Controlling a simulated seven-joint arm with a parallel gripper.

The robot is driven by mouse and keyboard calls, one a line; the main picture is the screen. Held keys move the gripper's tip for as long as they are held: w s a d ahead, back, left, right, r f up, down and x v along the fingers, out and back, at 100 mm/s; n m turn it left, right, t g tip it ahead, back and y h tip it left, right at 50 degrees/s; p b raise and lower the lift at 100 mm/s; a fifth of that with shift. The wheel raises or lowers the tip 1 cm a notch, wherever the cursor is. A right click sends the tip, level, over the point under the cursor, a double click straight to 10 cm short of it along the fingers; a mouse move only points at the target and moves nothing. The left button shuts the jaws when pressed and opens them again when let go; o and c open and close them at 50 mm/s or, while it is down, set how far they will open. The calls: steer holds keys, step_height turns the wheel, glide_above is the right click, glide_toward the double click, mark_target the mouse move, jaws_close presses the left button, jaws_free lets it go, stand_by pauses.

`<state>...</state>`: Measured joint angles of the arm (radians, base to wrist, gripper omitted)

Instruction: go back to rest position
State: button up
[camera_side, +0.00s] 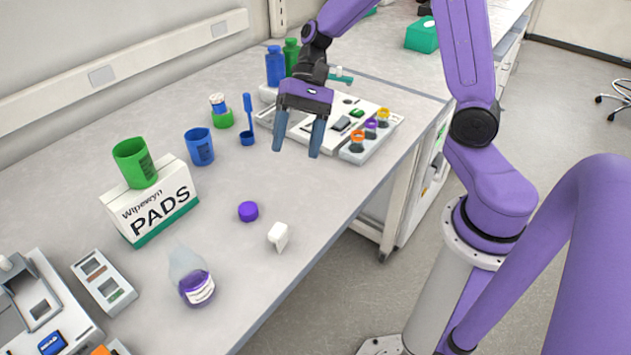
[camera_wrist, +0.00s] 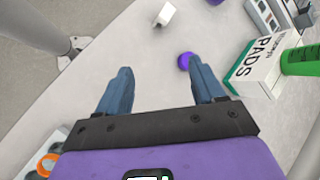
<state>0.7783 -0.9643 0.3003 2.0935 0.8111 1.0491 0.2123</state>
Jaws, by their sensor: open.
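My gripper (camera_side: 297,138) hangs above the bench (camera_side: 330,205) with its two blue-grey fingers apart and nothing between them. In the side view it is in front of the white instrument and the rack of colored-cap vials. In the wrist view my gripper (camera_wrist: 162,82) also shows open, with only bare bench between the fingertips.
The purple cap (camera_side: 248,211), white block (camera_side: 278,236) and purple-liquid flask (camera_side: 191,277) stand apart nearby. A PADS box (camera_side: 150,205) carries a green beaker (camera_side: 134,163). A blue beaker (camera_side: 199,147) stands behind it. The vial rack (camera_side: 358,155) is close to the fingers.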

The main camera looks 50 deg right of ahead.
steer(key=s+d+n+t+h, duration=0.1)
steer(key=s+n+h, duration=0.2)
steer(key=s+n, duration=0.6)
steer(key=s+d+r+n+t+h, duration=0.1)
steer(key=s+n+h, duration=0.3)
steer(key=s+n, duration=0.6)
steer(key=shift+s+d+r+t, duration=0.15)
steer(key=shift+s+d+t, duration=0.2)
steer(key=shift+d+t, duration=0.15)
